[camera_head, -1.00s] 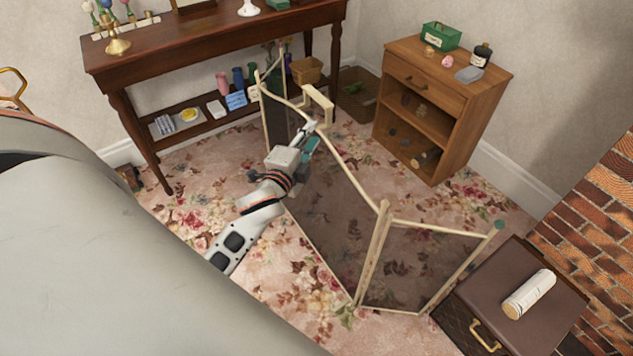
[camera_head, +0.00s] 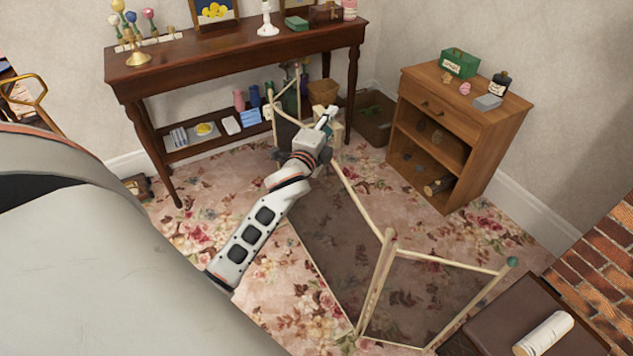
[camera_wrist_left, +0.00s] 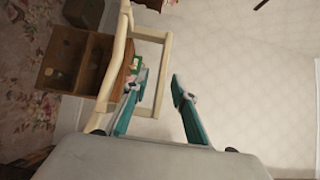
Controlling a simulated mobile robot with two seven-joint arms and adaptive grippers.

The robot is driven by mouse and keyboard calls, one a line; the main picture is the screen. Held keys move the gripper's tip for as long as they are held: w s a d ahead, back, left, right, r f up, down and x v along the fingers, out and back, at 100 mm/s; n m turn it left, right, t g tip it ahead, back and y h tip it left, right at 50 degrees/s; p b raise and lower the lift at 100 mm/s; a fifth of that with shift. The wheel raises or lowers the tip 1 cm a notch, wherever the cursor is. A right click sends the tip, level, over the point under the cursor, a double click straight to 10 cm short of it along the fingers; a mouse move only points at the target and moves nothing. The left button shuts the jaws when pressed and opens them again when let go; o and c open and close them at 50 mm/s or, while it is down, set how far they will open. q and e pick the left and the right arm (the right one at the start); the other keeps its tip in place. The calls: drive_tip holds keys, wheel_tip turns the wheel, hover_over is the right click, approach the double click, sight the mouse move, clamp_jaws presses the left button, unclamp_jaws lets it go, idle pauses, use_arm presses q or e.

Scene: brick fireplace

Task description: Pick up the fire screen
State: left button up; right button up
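The fire screen (camera_head: 345,235) stands upright on the floral carpet, its dark mesh panels set in cream frames and folded at angles. Its raised cream handle (camera_head: 338,133) at the top is partly hidden by my left gripper (camera_head: 325,121). In the left wrist view the left gripper (camera_wrist_left: 158,77) is open, with two teal fingers apart. There the handle (camera_wrist_left: 151,36) shows as a rectangular loop, and its outer bar lies between the fingertips in the picture. I see no grip on it; whether a finger touches it I cannot tell. The right gripper is out of view.
A dark wooden console table (camera_head: 235,60) with ornaments stands behind the screen. A small wooden cabinet (camera_head: 455,135) stands behind right. A brown box (camera_head: 490,325) with a white roll (camera_head: 545,335) is at front right, near the brick fireplace (camera_head: 605,235). Carpet shows around the screen.

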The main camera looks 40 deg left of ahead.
use_arm(q)
clamp_jaws()
drive_tip(key=shift+r, duration=0.35)
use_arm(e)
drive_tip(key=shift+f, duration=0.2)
